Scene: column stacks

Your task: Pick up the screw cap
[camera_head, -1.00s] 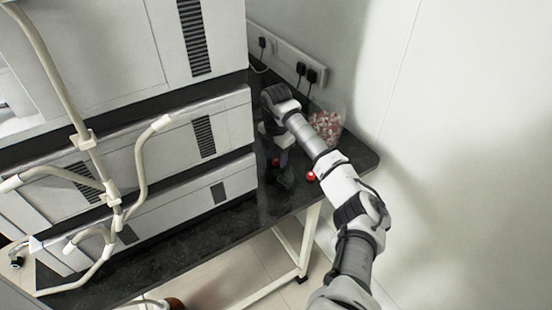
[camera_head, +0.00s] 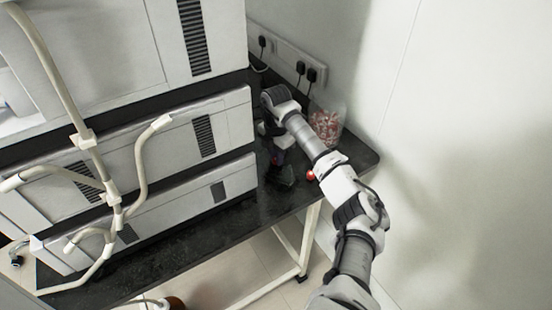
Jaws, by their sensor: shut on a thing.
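My gripper (camera_head: 279,158) points down over the dark bench, at the far end of my arm. It is shut on a small red piece (camera_head: 276,160), which looks like the screw cap. The jaws are small and dark here, so the exact grip is hard to see. A dark glass-like vessel (camera_head: 282,177) stands just below the jaws. I cannot tell whether the cap touches it. A second red round cap (camera_head: 311,175) shows to the right, close beside my arm.
A clear container of red and white pieces (camera_head: 325,125) stands at the back right, behind my arm. Stacked white instruments (camera_head: 215,130) with pale tubing rise close on the left. Wall sockets with black plugs (camera_head: 300,68) are behind.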

